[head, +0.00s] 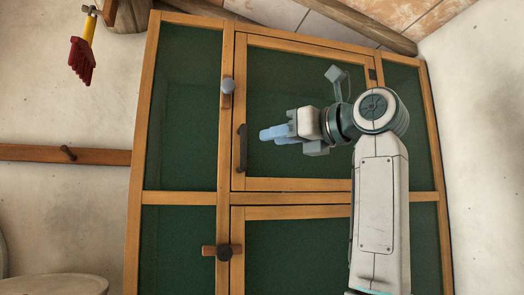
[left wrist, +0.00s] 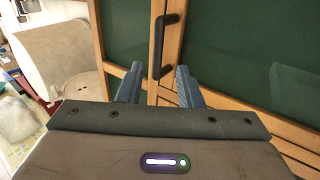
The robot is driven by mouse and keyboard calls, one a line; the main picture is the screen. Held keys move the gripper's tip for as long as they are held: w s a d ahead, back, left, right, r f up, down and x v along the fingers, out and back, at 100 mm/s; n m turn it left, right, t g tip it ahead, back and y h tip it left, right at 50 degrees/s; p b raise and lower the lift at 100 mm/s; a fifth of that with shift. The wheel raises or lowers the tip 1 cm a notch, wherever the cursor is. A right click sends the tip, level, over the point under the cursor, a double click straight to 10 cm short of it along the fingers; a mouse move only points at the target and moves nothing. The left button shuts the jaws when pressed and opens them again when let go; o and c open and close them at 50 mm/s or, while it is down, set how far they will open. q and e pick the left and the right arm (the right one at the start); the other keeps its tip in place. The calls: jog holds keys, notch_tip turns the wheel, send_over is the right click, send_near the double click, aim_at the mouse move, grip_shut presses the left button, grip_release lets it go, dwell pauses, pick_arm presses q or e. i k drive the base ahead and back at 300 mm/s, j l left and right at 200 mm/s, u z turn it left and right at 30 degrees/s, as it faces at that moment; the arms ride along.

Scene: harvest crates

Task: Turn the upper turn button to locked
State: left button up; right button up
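The upper turn button (head: 227,86) is on the cabinet's upright post, left of the upper door's top left corner. It has a light grey knob, and its wooden bar stands upright along the post. My left gripper (head: 264,134) is in front of the upper door, right of the black handle (head: 242,148) and below the upper button. Its blue fingers (left wrist: 157,84) are apart and empty in the left wrist view. My right gripper is out of view.
The wood-framed cabinet (head: 146,130) has dark green panels; the upper door looks shut. The black handle (left wrist: 160,50) stands just beyond my fingertips in the left wrist view. A red-and-yellow brush (head: 82,60) hangs on the left wall above a wooden rail (head: 100,156).

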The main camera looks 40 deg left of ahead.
aim_at(228, 86)
jog(key=k+l, duration=0.7)
jog(key=k, duration=0.15)
